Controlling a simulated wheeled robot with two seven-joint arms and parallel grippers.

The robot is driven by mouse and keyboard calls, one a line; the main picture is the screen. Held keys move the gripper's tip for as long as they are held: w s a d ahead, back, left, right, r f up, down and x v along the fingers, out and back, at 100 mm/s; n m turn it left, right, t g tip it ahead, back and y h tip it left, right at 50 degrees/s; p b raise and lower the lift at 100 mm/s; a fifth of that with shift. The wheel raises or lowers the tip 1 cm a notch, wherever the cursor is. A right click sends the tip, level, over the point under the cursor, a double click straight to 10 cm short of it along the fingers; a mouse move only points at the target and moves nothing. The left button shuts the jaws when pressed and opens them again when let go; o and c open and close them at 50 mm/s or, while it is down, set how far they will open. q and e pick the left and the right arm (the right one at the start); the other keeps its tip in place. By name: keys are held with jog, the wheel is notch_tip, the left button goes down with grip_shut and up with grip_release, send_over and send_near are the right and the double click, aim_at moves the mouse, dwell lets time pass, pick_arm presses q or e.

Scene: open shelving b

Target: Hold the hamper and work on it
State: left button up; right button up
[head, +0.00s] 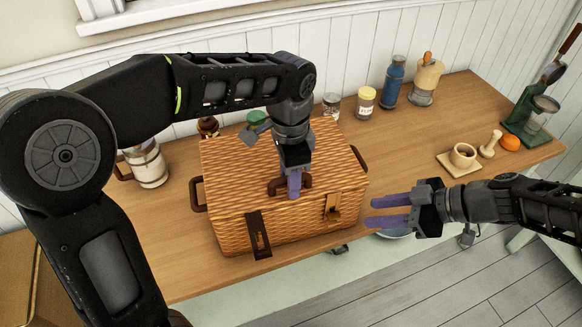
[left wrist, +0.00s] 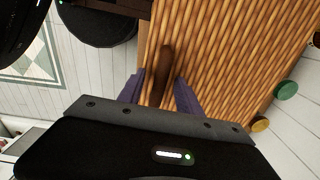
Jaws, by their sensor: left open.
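The woven hamper (head: 232,215) stands on the wooden table with its lid down. It has a dark strap (head: 258,236) at the front left, a paler strap with a clasp (head: 332,208) at the front right, and brown side handles. My left gripper (head: 294,192) points down at the brown handle on the lid (head: 274,187). In the left wrist view, its open fingers (left wrist: 160,92) lie either side of this handle (left wrist: 161,70); contact cannot be told. My right gripper (head: 374,212) is open and empty, right of the hamper's front corner and apart from it.
A striped mug (head: 148,166) stands left of the hamper. Behind it are a yellow-lidded jar (head: 365,103), a blue bottle (head: 394,80) and a grinder (head: 426,78). A plate (head: 394,234) is partly hidden below my right gripper.

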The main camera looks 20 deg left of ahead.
pick_arm(q)
grip_shut()
dwell(0.5)
dwell(1.4)
